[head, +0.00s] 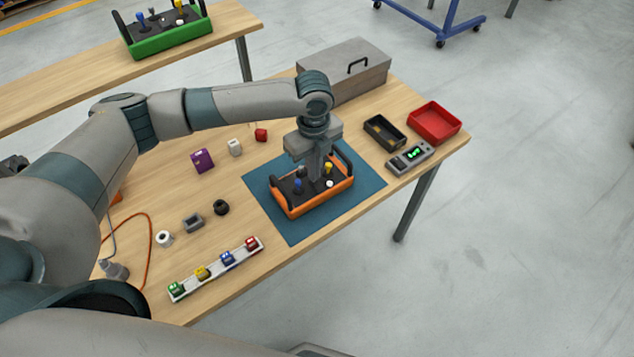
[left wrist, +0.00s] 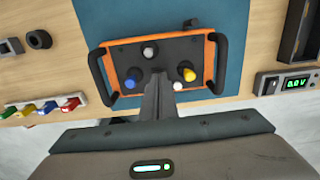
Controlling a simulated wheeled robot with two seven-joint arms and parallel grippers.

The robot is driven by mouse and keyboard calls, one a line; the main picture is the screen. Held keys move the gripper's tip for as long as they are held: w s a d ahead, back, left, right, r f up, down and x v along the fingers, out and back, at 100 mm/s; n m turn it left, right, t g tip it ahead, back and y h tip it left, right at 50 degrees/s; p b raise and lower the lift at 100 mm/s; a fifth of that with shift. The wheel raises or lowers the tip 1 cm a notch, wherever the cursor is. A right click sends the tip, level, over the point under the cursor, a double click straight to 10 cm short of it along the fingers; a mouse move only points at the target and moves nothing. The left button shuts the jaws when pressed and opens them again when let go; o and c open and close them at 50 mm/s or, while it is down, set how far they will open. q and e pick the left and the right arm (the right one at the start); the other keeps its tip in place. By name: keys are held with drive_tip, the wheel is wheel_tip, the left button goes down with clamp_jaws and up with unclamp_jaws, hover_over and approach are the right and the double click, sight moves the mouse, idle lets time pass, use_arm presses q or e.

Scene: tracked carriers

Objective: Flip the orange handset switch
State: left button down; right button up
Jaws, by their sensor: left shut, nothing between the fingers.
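The orange handset (head: 318,201) lies on a blue mat (head: 292,229), a black handle at each end. In the left wrist view the handset (left wrist: 212,62) shows a blue-capped control (left wrist: 131,81), a grey-capped one (left wrist: 149,52), a yellow-capped one (left wrist: 188,75) and a white knob (left wrist: 178,87) on its dark panel. I cannot tell which is the switch. My left gripper (head: 314,181) points down at the middle of the panel, shut and empty. In the left wrist view its fingers (left wrist: 156,90) lie between the blue and yellow controls; contact cannot be told. My right gripper is out of view.
A grey toolbox (head: 345,82), a black tray (head: 384,132), a red bin (head: 434,122) and a meter with a green display (head: 410,157) stand right and behind. A strip of coloured blocks (head: 215,269) and small parts lie left. A green handset (head: 168,38) is on another table.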

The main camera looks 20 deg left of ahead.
use_arm(q)
drive_tip(key=shift+f, duration=0.65)
idle(0.8)
wheel_tip(320, 180, up, 7)
drive_tip(key=p, duration=0.7)
idle(0.4)
idle(0.5)
